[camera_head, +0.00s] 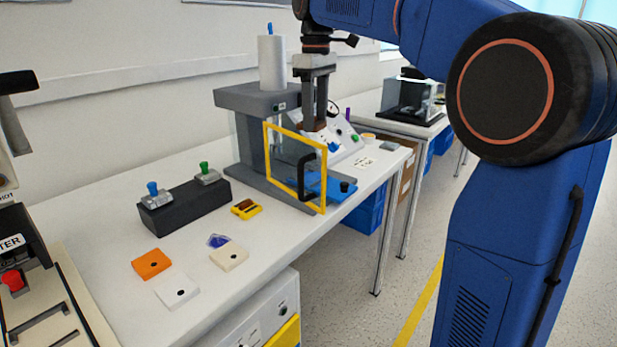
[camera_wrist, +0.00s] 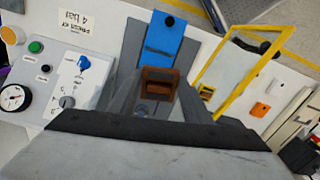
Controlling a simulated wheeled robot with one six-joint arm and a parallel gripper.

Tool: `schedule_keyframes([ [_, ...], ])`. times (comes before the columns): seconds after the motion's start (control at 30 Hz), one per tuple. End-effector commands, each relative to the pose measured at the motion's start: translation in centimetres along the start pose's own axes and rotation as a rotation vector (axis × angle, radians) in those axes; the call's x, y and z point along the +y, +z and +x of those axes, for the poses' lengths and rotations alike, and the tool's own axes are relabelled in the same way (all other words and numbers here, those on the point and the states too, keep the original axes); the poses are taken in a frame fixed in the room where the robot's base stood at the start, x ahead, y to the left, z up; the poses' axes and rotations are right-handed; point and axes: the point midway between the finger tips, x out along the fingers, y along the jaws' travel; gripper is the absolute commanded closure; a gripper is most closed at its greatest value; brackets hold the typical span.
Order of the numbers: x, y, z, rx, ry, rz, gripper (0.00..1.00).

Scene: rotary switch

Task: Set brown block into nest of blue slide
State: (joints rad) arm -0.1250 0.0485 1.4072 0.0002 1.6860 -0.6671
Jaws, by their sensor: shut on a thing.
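My gripper (camera_head: 315,122) hangs over the press with its fingers pointing down, shut on the brown block (camera_wrist: 158,84). In the wrist view the brown block sits between the fingertips, with a dark recess showing in its face. The blue slide (camera_wrist: 167,38) lies just beyond the block in the wrist view and sticks out from the press; it also shows in the head view (camera_head: 338,186), below and right of my gripper. The nest is partly hidden, and the height of the block over the slide is hard to tell.
A yellow-framed clear door (camera_head: 296,165) with a black handle stands open beside the slide. The grey press (camera_head: 240,97) stands behind. A control panel (camera_wrist: 62,88) with a gauge and knobs is on the other side. A yellow holder (camera_head: 246,209) and several coloured plates lie on the bench.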

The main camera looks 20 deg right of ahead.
Motion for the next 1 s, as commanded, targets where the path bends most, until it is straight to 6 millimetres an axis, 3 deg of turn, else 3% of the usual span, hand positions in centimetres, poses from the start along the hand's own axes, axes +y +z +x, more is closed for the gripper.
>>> schedule_keyframes([
  [0.13, 0.4, -0.5, -2.6, 0.001, 0.001, 0.122, 0.82],
  [0.27, 0.4, -0.6, -2.7, 0.000, 0.000, 0.164, 0.82],
  [0.8, 0.4, -0.5, 8.2, -0.002, -0.001, 0.165, 0.82],
  [1.0, 0.4, -0.6, 10.3, 0.000, 0.000, 0.164, 0.82],
])
